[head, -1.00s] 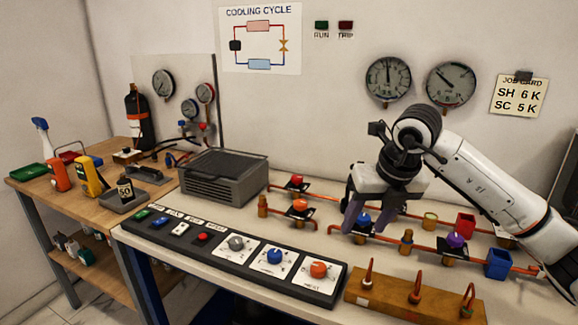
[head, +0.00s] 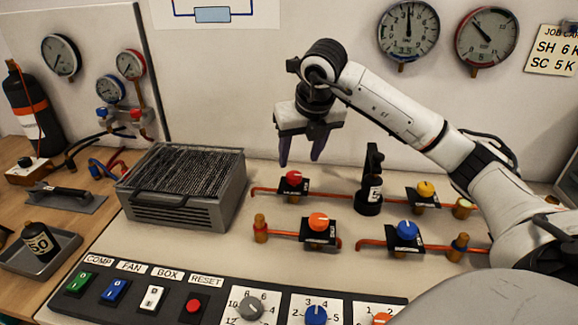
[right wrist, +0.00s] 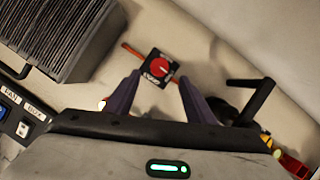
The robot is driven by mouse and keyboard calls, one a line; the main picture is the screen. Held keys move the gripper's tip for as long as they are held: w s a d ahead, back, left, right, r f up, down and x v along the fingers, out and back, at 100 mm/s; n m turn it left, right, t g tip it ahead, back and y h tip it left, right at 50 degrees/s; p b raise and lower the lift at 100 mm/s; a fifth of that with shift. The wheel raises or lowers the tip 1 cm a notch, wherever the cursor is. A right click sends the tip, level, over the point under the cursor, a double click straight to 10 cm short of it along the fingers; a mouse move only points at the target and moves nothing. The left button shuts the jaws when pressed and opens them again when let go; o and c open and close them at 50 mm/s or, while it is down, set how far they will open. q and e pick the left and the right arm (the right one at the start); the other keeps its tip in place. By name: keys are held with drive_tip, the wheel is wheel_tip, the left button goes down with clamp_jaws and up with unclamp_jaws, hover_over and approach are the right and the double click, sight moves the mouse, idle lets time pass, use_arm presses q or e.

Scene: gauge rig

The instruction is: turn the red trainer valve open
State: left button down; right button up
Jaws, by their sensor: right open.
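The red trainer valve (head: 293,178) is a red knob on a black plate, set in a copper pipe on the bench behind the orange valve. My right gripper (head: 300,160) is above it, pointing down, with its purple fingers apart and nothing between them. In the right wrist view the red valve (right wrist: 161,67) shows just beyond and between the two fingertips (right wrist: 159,78), with a white pointer line on its knob. The fingers do not appear to touch it. My left gripper is out of view.
An orange valve (head: 318,221) is in front, with a blue valve (head: 407,231) and a yellow valve (head: 426,189) to the right. A black upright object (head: 370,180) stands right of the red valve. A grey finned unit (head: 190,185) is at left, the switch panel (head: 215,310) in front.

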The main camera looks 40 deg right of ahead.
sight(294, 175)
drive_tip(key=x, duration=0.6)
drive_tip(key=shift+w+f, duration=0.1)
drive_tip(key=shift+f, duration=0.25)
drive_tip(key=shift+w+d+f, duration=0.1)
drive_tip(key=shift+w+f, duration=0.05)
drive_tip(key=shift+f, duration=0.1)
drive_tip(key=c, duration=1.1)
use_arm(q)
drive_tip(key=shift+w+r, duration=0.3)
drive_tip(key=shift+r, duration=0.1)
